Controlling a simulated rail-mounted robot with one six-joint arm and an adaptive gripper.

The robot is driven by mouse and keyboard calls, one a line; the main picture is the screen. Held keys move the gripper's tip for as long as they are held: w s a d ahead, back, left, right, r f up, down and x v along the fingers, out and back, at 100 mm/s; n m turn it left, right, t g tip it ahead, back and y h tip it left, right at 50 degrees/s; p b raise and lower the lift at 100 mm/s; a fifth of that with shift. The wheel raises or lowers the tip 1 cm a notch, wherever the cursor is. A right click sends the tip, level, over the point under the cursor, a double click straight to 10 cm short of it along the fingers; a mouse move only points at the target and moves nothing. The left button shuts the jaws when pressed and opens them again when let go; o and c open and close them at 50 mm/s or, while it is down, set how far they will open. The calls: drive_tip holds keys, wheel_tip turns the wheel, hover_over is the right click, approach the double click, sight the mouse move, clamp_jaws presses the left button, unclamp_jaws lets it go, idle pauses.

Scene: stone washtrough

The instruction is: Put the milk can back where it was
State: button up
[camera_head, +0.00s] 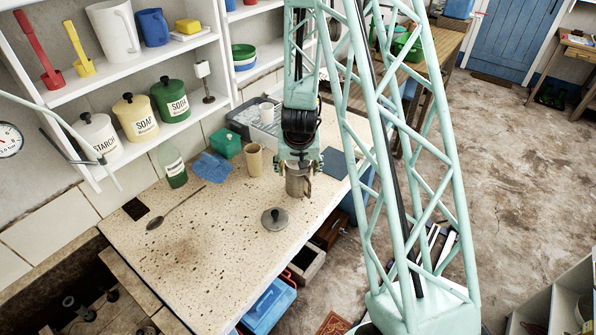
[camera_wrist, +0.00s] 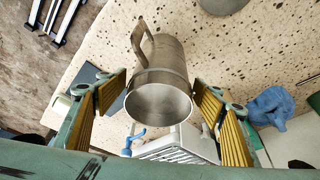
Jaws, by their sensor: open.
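The milk can (camera_head: 298,184) is a grey metal can with a side handle, open at the top. It appears upright on the speckled stone top (camera_head: 215,255), right of the middle. In the wrist view the can (camera_wrist: 160,73) lies between the two yellow-padded fingers, its mouth towards the camera and its handle towards the upper left. My gripper (camera_head: 298,168) is open above and around the can; in the wrist view my gripper (camera_wrist: 160,82) shows narrow gaps beside it. A round grey lid (camera_head: 274,218) with a knob lies on the top, in front of the can.
A beige cup (camera_head: 254,160), green box (camera_head: 226,144), blue cloth (camera_head: 211,167), green bottle (camera_head: 173,167) and spoon (camera_head: 174,208) are left of the can. A dark flat square (camera_head: 335,163) lies to its right, a white rack (camera_head: 264,132) behind. The front left of the top is clear.

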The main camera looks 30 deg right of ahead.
drive_tip(key=p+v, duration=0.2)
drive_tip(key=v, duration=0.8)
drive_tip(key=shift+r+p, duration=0.4)
drive_tip(key=shift+s, duration=0.1)
drive_tip(key=shift+a+r, duration=0.1)
idle(0.3)
drive_tip(key=s+a+r+n+y, duration=0.1)
drive_tip(key=s+a+r, duration=0.35)
drive_tip(key=r, duration=0.35)
drive_tip(key=s+a+r+n+y, duration=0.1)
drive_tip(key=s+a+r, duration=0.2)
drive_tip(key=a+r, duration=0.35)
drive_tip(key=s+a+r+n+y, duration=0.1)
drive_tip(key=s+a+r, duration=0.3)
drive_tip(key=r, duration=0.6)
drive_tip(key=s+r+n, duration=0.1)
drive_tip(key=s+r, duration=0.2)
drive_tip(key=s, duration=0.5)
drive_tip(key=s+a+r+n, duration=0.1)
drive_tip(key=s+r, duration=0.3)
drive_tip(key=s, duration=0.5)
drive_tip(key=s+a+r, duration=0.1)
drive_tip(key=s+r, duration=0.3)
drive_tip(key=s, duration=0.5)
drive_tip(key=shift+n+h, duration=0.4)
